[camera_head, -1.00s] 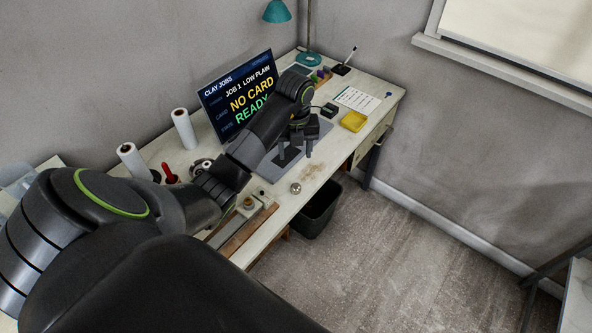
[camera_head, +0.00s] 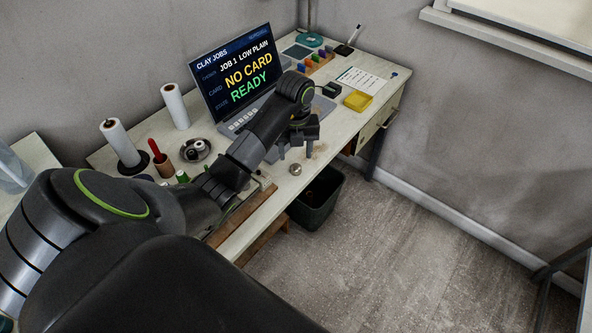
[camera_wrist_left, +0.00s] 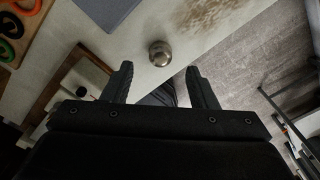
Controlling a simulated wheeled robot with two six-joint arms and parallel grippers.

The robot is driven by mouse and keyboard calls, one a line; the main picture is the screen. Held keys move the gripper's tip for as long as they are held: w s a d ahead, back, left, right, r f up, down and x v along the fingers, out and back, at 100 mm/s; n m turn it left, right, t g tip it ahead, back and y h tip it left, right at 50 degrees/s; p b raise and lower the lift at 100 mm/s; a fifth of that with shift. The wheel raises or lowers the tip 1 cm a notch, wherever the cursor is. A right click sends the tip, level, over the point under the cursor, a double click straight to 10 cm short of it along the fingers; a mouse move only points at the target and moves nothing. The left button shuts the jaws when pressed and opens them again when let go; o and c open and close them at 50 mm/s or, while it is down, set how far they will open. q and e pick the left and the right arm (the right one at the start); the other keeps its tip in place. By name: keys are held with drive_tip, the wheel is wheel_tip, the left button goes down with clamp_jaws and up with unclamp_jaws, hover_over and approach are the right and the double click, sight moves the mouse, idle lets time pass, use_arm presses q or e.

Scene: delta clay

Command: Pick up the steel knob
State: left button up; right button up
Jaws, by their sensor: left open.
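The steel knob (camera_head: 295,169) is a small shiny ball near the front edge of the white desk (camera_head: 325,138). It also shows in the left wrist view (camera_wrist_left: 160,53), just beyond the fingertips and roughly centred between them. My left gripper (camera_head: 296,150) is open and empty above the desk beside the knob, not touching it as far as I can see. Its two fingers show spread apart in the left wrist view (camera_wrist_left: 160,82). My right gripper is not in view.
A laptop (camera_head: 238,85) stands at the back, a yellow tray (camera_head: 358,101) lies to the right. White rolls (camera_head: 175,106), a bowl (camera_head: 196,150) and a red-handled tool (camera_head: 157,153) are at the left. A dark bin (camera_head: 318,200) stands below the front edge.

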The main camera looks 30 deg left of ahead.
sight(296, 165)
use_arm(q)
drive_tip(key=shift+f+b, duration=0.35)
drive_tip(key=shift+f, duration=2.15)
drive_tip(key=c, duration=1)
wheel_tip(296, 165, up, 6)
drive_tip(key=shift+w+f+p, duration=0.1)
drive_tip(key=shift+f+p, duration=0.05)
drive_tip(key=shift+p, duration=0.55)
wheel_tip(296, 165, up, 2)
drive_tip(key=shift+r+p, duration=0.1)
drive_tip(key=shift+p, duration=1.1)
drive_tip(key=shift+r+p, duration=1.05)
drive_tip(key=shift+p, duration=0.05)
